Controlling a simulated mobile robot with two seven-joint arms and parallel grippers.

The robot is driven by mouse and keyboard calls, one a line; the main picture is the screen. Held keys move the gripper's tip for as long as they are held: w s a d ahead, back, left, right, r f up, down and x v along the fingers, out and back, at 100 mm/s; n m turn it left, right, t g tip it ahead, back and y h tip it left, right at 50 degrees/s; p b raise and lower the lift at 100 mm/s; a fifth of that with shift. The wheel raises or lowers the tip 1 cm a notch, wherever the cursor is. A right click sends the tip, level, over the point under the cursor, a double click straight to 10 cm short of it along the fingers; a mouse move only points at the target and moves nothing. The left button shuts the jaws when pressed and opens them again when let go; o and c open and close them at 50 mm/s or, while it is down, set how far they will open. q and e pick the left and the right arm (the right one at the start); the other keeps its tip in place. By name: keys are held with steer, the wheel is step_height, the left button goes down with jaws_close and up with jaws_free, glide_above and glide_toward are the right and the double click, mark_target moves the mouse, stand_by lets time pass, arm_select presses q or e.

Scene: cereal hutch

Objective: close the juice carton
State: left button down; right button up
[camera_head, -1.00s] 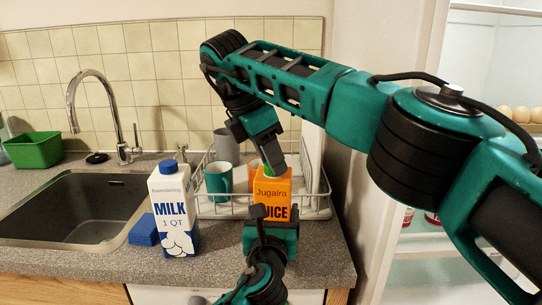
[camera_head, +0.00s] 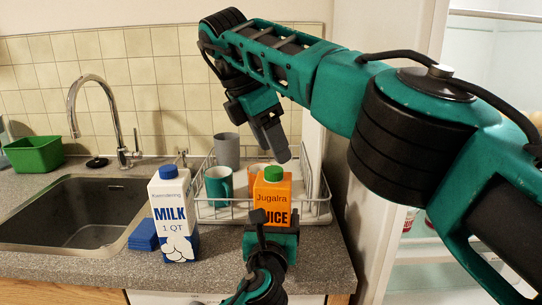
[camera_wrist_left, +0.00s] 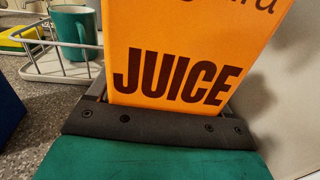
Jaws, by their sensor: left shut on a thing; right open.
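The orange juice carton (camera_head: 272,196) stands upright on the counter in front of the dish rack, with its green cap (camera_head: 273,173) seated on top. My left gripper (camera_head: 268,226) is shut on the lower part of the carton from the front. In the left wrist view the carton's front (camera_wrist_left: 185,55) fills the space between the fingers. My right gripper (camera_head: 273,139) is open and empty, above and behind the cap and apart from it.
The dish rack (camera_head: 216,212) behind holds a teal mug (camera_head: 218,184) and a grey cup (camera_head: 227,150). A sink (camera_head: 75,215) lies at left.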

arm_select(q)
steer(key=shift+f, duration=0.1)
arm_select(e)
steer(key=shift+r, duration=0.35)
steer(key=o, duration=0.6)
arm_select(q)
jaws_free()
steer(key=shift+s, duration=0.15)
steer(key=s+a+p, duration=0.1)
steer(key=s, duration=1.1)
steer(key=shift+s, duration=0.3)
arm_select(e)
steer(key=shift+r, duration=0.55)
arm_select(q)
steer(key=shift+a, duration=0.1)
